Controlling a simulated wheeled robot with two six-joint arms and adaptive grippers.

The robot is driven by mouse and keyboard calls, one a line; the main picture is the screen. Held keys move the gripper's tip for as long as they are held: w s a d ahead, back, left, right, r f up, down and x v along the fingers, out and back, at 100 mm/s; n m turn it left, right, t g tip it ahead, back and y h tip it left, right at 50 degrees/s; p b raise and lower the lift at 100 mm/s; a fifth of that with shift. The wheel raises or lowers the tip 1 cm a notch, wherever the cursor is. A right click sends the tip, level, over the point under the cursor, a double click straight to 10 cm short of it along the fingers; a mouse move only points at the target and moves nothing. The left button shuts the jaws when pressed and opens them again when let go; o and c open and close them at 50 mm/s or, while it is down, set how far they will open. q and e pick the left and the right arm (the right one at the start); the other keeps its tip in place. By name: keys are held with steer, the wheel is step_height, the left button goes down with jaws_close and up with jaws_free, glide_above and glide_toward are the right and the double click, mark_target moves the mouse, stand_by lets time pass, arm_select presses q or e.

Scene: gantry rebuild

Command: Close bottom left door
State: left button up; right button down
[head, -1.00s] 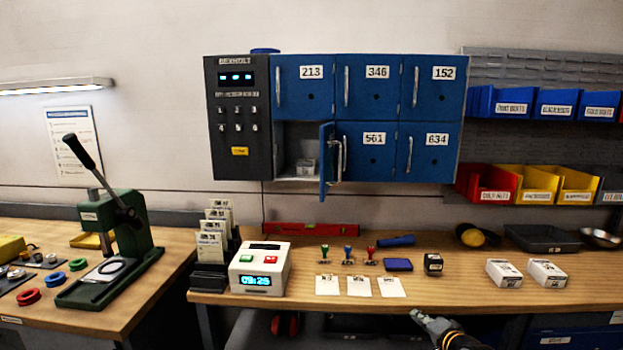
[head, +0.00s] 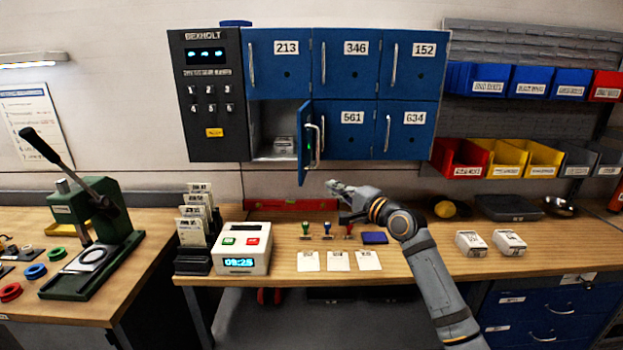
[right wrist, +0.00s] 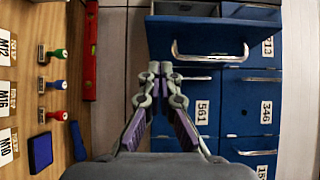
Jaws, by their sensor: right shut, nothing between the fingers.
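The blue wall locker has a bottom left door (head: 303,150) that stands swung open, seen nearly edge-on, with its bar handle facing right. Behind it, the open compartment (head: 262,125) holds a small pale box (head: 284,145). In the right wrist view, which is turned sideways, the open door (right wrist: 200,38) is at the top centre with its silver handle. My right gripper (head: 331,186) is shut and empty, just below and right of the door. Its closed fingertips (right wrist: 154,72) sit just short of the door in the wrist view, apparently apart from it. My left gripper is not in view.
The dark keypad panel (head: 210,98) is left of the compartment. Closed doors 561 (head: 350,140) and 634 (head: 405,140) are to the right. Below are a workbench with stamps (head: 327,231), a clock box (head: 243,250) and a red level (head: 290,204). Coloured bins (head: 462,158) hang at right.

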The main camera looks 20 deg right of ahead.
mark_target(303, 178)
steer(key=w+a+p, duration=0.2)
steer(key=w+a, duration=0.3)
steer(key=shift+a+p, duration=0.1)
steer(key=shift+p, duration=0.25)
